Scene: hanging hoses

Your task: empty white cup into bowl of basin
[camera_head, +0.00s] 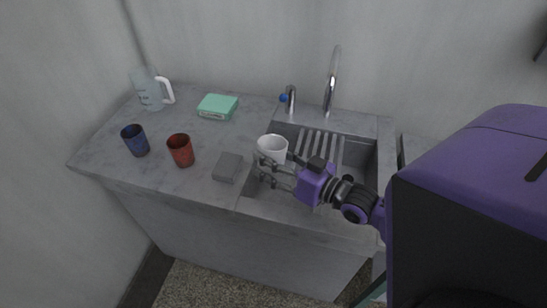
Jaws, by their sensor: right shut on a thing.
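The white cup (273,147) is upright or nearly so, over the left part of the sink basin (362,160). My right gripper (272,166) reaches in from the right and is shut on the white cup. The cup's mouth faces up toward the camera; its contents cannot be made out. The gripper and my purple wrist hide part of the basin's bowl. My left gripper does not show.
A grey block (227,167) lies on the counter left of the basin. A red cup (180,150), a blue cup (135,140), a pitcher (149,89) and a green box (217,106) stand farther left. A tall faucet (332,82) and small tap (290,99) rise behind the basin.

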